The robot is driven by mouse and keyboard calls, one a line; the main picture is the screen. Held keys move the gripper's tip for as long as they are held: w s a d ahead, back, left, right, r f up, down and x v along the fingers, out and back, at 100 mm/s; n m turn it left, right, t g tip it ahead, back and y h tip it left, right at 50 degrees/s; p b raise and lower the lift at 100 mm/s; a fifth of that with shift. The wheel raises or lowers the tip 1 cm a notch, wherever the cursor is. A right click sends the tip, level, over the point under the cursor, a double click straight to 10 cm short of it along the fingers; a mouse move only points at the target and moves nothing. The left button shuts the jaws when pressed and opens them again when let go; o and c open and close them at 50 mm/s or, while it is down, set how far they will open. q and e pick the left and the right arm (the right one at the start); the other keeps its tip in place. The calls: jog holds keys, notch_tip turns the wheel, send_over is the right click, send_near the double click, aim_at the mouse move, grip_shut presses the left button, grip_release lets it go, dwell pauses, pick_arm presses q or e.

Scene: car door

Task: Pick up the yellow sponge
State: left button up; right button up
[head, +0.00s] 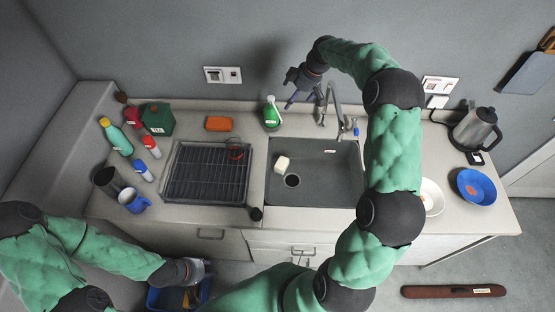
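A pale yellow, cream-looking block (282,164) lies on the floor of the grey sink (330,185), just above the drain; it may be the yellow sponge. A blue bin (155,301) at the bottom edge also holds something yellowish-brown, too small and too covered to name. My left gripper (199,271) is low in front of the counter, above the bin and away from the sink; its fingers are too small to read. My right gripper (293,96) hangs behind the sink, left of the faucet, apart from the block; its opening is unclear.
A faucet (339,108) and a green bottle (271,114) stand behind the sink. A black dish rack (205,175) and an orange block (219,124) are left of it. A blue bowl (477,186) and a kettle (476,130) stand at right. My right arm covers the sink's right side.

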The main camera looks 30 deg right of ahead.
jog(key=f, duration=0.2)
jog(key=b, duration=3.4)
send_over(282, 163)
jog(key=s+d, duration=0.3)
notch_tip(282, 163, down, 32)
jog(key=b+x, duration=0.1)
jog(key=x, duration=0.5)
jog(key=shift+w+r, duration=0.1)
jog(key=b+x, duration=0.2)
jog(key=x, duration=0.1)
jog(key=b+x, duration=0.1)
jog(key=x, duration=0.1)
jog(key=shift+s+a, duration=0.15)
jog(key=shift+s, duration=0.15)
pick_arm(q)
notch_tip(282, 163, down, 39)
jog(key=shift+s+r, duration=0.2)
jog(key=shift+s, duration=0.15)
pick_arm(e)
jog(key=c, duration=1.3)
jog(key=shift+c, duration=0.2)
